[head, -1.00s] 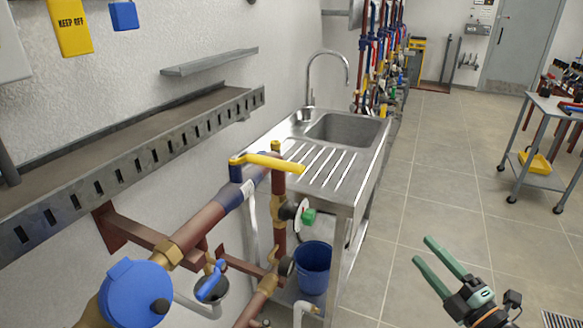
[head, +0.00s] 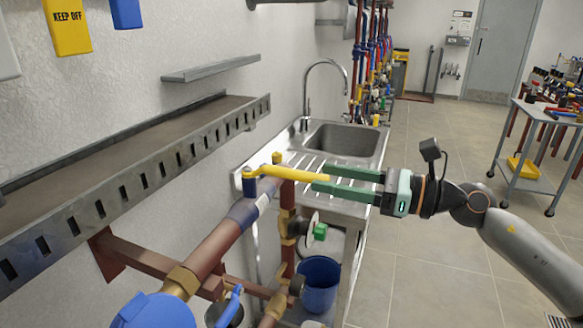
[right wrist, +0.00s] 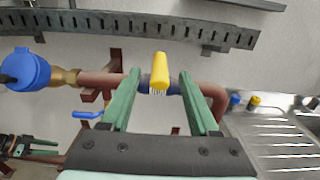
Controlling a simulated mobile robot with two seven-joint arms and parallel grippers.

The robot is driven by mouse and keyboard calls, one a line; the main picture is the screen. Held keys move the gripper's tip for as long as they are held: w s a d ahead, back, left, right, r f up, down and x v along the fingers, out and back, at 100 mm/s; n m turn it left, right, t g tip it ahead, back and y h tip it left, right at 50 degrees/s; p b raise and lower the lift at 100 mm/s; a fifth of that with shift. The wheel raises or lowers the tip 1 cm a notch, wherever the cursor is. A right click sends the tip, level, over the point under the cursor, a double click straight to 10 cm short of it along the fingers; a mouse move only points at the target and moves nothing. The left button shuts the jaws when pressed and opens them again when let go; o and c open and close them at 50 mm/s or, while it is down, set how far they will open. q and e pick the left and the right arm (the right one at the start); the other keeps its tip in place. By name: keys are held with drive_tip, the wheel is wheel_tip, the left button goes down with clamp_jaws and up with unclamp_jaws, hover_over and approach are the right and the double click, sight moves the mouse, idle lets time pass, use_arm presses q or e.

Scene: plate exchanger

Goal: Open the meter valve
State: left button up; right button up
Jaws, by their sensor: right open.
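The valve's yellow lever (head: 300,174) sits on a pipe with a blue fitting (head: 249,186) and points right in the head view, roughly level. It also shows in the right wrist view (right wrist: 159,75), end-on. A blue round meter (head: 152,312) is on the same pipe line at the lower left, and shows in the right wrist view (right wrist: 26,70). My right gripper (head: 318,180) is open, its green fingertips at the lever's free end. In the right wrist view the lever lies between the fingers with gaps both sides. My left gripper (right wrist: 38,148) shows small at that view's lower left; its jaw state is unclear.
A steel sink (head: 345,140) stands behind the lever, with a blue bucket (head: 319,283) below. A green-handled valve (head: 319,231) and a blue-handled valve (head: 230,303) are below the lever. A slotted metal tray (head: 160,170) runs along the left wall. Open floor lies right.

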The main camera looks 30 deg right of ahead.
sight(302, 172)
use_arm(q)
drive_tip(key=shift+s+a+r+p, duration=0.2)
drive_tip(key=shift+a+r+p, duration=0.05)
drive_tip(key=shift+a+p, duration=0.1)
use_arm(e)
drive_tip(key=shift+x, duration=1.25)
use_arm(q)
drive_tip(key=shift+a+r+y+p, duration=0.3)
drive_tip(key=shift+a+p, duration=0.1)
drive_tip(key=shift+p, duration=0.2)
use_arm(e)
drive_tip(key=shift+x, duration=1)
use_arm(q)
drive_tip(key=shift+s+a+r+p, duration=0.1)
drive_tip(key=shift+r+p, duration=0.25)
drive_tip(key=shift+p, duration=0.1)
use_arm(e)
drive_tip(key=shift+w+a+r, duration=0.2)
drive_tip(key=shift+w+a, duration=0.2)
drive_tip(key=shift+w, duration=0.1)
use_arm(q)
drive_tip(key=shift+r+p, duration=0.4)
use_arm(e)
drive_tip(key=shift+x, duration=0.95)
drive_tip(key=shift+f, duration=0.25)
drive_tip(key=shift+c, duration=0.3)
clamp_jaws()
